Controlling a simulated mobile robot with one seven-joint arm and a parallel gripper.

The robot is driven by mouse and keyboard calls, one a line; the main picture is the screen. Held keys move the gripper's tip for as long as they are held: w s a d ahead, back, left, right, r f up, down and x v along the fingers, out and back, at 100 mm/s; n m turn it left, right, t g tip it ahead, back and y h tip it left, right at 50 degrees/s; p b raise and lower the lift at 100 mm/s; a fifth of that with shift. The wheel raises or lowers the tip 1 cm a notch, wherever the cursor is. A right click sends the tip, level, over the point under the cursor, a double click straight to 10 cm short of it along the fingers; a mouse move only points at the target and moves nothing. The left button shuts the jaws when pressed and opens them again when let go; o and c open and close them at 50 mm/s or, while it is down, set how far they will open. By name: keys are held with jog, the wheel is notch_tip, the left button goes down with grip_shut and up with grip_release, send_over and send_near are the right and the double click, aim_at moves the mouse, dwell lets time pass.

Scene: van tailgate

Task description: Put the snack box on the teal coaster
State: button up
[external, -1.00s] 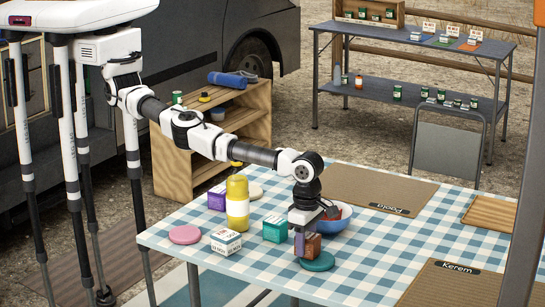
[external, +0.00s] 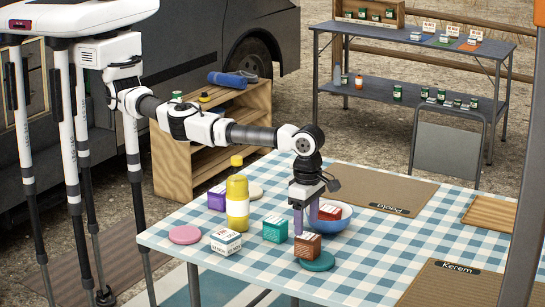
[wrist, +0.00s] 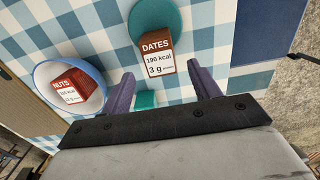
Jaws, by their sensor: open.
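A brown-red snack box labelled DATES (external: 307,246) stands upright at the back-left part of the teal coaster (external: 322,265). It overlaps the coaster and seems to overhang its edge; I cannot tell how much of its base rests on it. In the wrist view the box (wrist: 158,55) covers one side of the coaster (wrist: 150,14). My gripper (external: 306,218) is open and empty above the box, apart from it. In the wrist view its fingertips (wrist: 160,82) are spread wide. A second red snack box, labelled NUTS (wrist: 75,88), sits in the white-blue bowl (wrist: 100,72).
Left of the dates box are a teal box (external: 275,229), a white box (external: 226,241), a yellow-capped bottle (external: 237,203), a purple box (external: 217,198) and a pink coaster (external: 185,234). The bowl (external: 345,222) is close behind the gripper.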

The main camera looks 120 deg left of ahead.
aim_at(306, 235)
notch_tip(306, 235, up, 5)
jog(key=shift+r, duration=0.1)
dwell(0.3)
